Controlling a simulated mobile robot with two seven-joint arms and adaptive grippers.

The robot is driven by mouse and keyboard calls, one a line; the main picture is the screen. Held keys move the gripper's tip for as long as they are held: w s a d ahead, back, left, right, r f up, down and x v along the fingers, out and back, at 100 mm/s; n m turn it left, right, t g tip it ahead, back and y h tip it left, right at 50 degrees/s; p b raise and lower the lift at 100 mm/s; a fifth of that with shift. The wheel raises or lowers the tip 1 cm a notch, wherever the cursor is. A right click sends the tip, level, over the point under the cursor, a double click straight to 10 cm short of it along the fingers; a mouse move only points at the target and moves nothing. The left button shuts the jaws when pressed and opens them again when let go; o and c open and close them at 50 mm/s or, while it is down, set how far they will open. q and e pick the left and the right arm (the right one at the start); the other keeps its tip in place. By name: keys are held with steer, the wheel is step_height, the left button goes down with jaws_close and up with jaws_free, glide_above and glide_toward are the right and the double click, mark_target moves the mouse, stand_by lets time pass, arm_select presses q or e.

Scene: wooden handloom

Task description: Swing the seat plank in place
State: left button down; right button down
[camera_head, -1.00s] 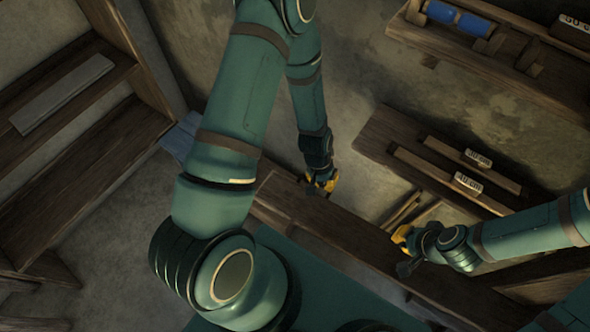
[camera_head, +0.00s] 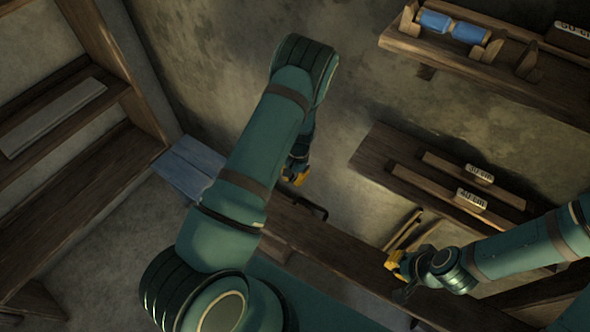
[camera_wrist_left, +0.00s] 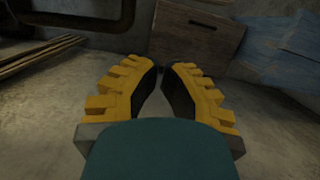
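A long dark wooden plank (camera_head: 345,262), which looks like the seat plank, runs diagonally across the middle of the head view. Its near left part is hidden behind my left arm. My left gripper (camera_head: 296,176) is just beyond the plank's upper left end, partly covered by my forearm. In the left wrist view the yellow fingers (camera_wrist_left: 167,72) stand apart with nothing between them.
A wooden shelf rack (camera_head: 75,195) stands at the left. A dark bent bar (camera_head: 312,207) shows beside the plank.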

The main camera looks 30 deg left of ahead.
arm_select(q)
steer(key=s, duration=0.1)
steer(key=s+f, duration=0.1)
steer(key=s, duration=0.1)
steer(key=s+f, duration=0.1)
steer(key=shift+s+f, duration=0.15)
steer(key=shift+s, duration=0.15)
